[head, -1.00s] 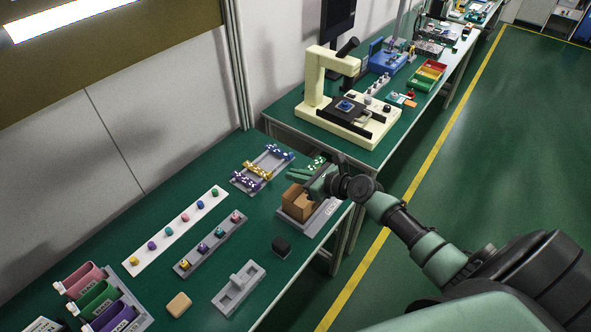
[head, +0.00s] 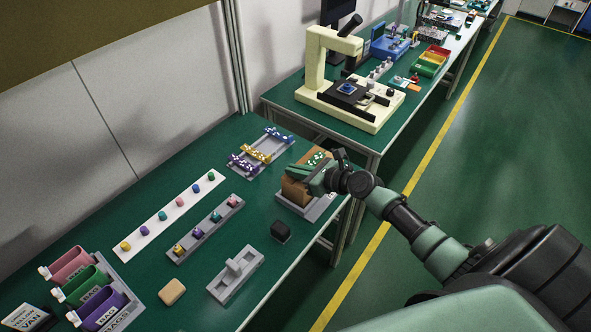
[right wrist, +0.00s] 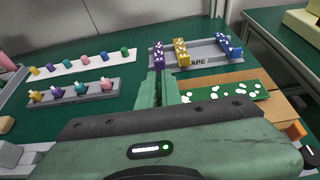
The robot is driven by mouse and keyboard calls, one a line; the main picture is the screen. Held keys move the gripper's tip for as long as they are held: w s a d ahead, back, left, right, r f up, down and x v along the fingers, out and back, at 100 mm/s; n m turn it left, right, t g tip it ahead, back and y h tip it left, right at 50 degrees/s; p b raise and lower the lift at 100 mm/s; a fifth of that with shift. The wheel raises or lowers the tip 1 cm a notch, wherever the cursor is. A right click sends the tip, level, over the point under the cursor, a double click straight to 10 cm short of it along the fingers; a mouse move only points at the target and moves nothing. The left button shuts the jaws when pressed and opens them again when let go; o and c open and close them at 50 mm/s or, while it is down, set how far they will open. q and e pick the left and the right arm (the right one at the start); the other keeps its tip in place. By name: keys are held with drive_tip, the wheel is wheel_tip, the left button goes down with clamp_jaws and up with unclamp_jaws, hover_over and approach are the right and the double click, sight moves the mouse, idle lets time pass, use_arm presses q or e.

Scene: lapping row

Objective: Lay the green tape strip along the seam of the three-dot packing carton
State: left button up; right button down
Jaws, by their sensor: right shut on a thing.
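The green tape strip (head: 317,159), speckled with white dots, lies at the top of the brown packing carton (head: 294,191). My right gripper (head: 304,173) is shut on the strip near one end. In the right wrist view the strip (right wrist: 222,94) reaches right from the fingers (right wrist: 157,92), over the tan carton top (right wrist: 285,101). Strip and carton top are very close; I cannot tell whether they touch all along. The seam is mostly hidden under the strip, and no three-dot mark can be made out. My left gripper is not in view.
The grey tape rack (right wrist: 201,57) behind the carton holds purple, yellow and blue strips. A black block (head: 281,231) and a grey fixture (head: 235,275) stand nearby. Rows of small coloured pieces lie on a white strip (head: 172,213) and a grey rail (head: 208,232).

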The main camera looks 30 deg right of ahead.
drive_tip(key=shift+f, duration=0.15)
drive_tip(key=c, duration=1.5)
unclamp_jaws()
drive_tip(key=v, duration=0.8)
